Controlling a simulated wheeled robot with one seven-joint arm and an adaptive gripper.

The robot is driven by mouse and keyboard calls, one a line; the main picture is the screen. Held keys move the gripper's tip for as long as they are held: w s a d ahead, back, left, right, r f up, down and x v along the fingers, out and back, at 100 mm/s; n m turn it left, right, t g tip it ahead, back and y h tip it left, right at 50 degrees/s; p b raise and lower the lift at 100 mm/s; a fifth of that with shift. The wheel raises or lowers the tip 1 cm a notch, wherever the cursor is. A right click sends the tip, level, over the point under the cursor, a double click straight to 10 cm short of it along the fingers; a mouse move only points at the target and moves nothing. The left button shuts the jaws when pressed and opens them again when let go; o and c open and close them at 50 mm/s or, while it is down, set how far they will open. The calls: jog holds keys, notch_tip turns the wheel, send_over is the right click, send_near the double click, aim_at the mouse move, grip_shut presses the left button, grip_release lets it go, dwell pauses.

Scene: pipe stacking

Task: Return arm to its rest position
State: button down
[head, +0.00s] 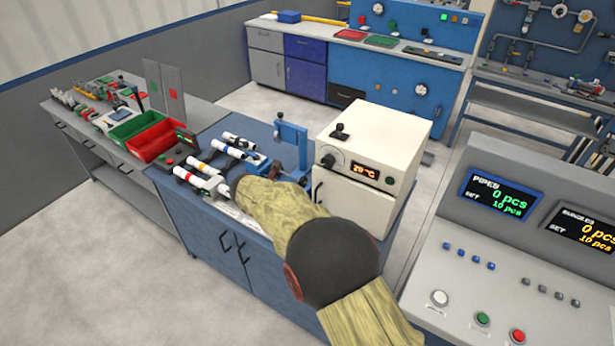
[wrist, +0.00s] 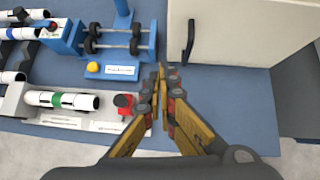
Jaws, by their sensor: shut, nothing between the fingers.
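My arm reaches over the blue workbench (head: 215,235) in the head view and hides my gripper there. In the wrist view my gripper (wrist: 162,72) is shut and empty, its yellow-brown fingers together at the tips. It is over the bench, right of a red-topped fixture part and below the blue roller device (wrist: 120,42). A white pipe with a green band (wrist: 62,100) lies left of the gripper in a grey holder. Other white pipes (head: 228,150) with coloured bands lie on the bench, apart from the gripper.
A white heater box (head: 400,135) with a temperature display stands right of the gripper, and its door handle (wrist: 190,40) is close. A blue upright stand (head: 301,145) is behind my arm. Red and green bins (head: 152,143) are at the left. A control console (head: 480,265) is at the right.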

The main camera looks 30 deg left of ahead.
jog(key=s+a+n+g+y, duration=0.2)
jog(key=s+a+n+y, duration=0.55)
jog(key=n, duration=0.95)
jog(key=s+d+r+n+g, duration=0.35)
jog(key=d+r+n, duration=0.25)
jog(key=n, duration=0.4)
jog(key=s+d+r+n+h+b, duration=0.1)
jog(key=s+d, duration=0.5)
jog(key=d, duration=1.4)
jog(key=s+d+r+n+t+h, duration=0.1)
jog(key=s+d+r+n+h, duration=0.3)
jog(key=d, duration=1.6)
jog(key=s+d+r+n+t+h+b, duration=0.1)
jog(key=s+d+r, duration=0.7)
jog(key=d, duration=1.3)
jog(key=s+n+h, duration=0.1)
jog(key=n, duration=0.1)
jog(key=shift+s+n+h+b, duration=0.3)
jog(key=shift+n+h, duration=0.05)
jog(key=shift+n, duration=0.05)
